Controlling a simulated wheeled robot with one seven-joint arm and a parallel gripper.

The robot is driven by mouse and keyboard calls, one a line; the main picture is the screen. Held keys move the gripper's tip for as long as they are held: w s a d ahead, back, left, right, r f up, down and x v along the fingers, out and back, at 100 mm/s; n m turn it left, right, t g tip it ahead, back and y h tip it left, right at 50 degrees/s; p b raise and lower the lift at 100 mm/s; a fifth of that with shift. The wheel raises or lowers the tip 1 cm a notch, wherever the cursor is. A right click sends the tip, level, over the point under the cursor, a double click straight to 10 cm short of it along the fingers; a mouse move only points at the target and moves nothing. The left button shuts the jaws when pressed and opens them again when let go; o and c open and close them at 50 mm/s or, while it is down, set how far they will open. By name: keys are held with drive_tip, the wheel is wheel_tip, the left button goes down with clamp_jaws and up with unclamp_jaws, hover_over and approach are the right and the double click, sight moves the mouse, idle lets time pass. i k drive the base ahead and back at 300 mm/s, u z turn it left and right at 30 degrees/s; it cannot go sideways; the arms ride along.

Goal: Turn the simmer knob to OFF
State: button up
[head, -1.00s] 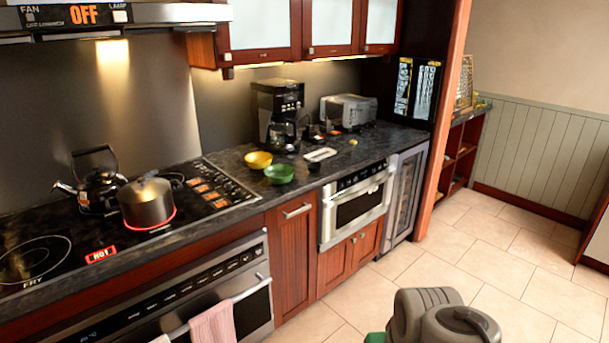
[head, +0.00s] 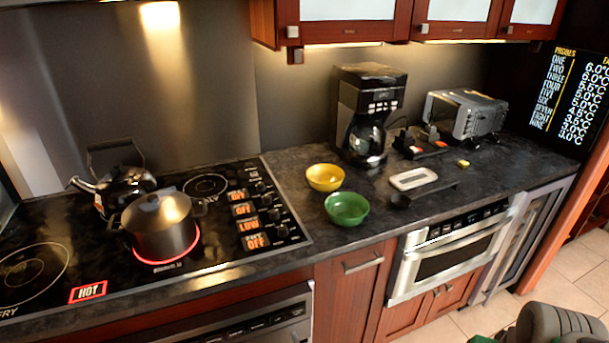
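The black cooktop (head: 60,226) has a column of several dark knobs (head: 273,214) along its right side. Beside them are lit orange labels. The third from the back reads LOW (head: 249,226); the second (head: 243,209) and the front one (head: 255,241) read OFF. The back label (head: 237,194) is hard to read. I cannot tell by name which knob is the simmer knob. A lidded pot (head: 161,226) stands on a red glowing ring, and a red HOT sign (head: 88,292) is lit.
A black kettle (head: 120,187) stands behind the pot. Right of the knobs are a yellow bowl (head: 325,178) and a green bowl (head: 346,209), then a coffee maker (head: 368,115) and a toaster oven (head: 466,114). A drawer microwave (head: 447,256) sits below the counter. Floor shows at lower right.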

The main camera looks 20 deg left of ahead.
sight(275, 215)
drive_tip(key=i, duration=1.2)
drive_tip(key=u, duration=4.3)
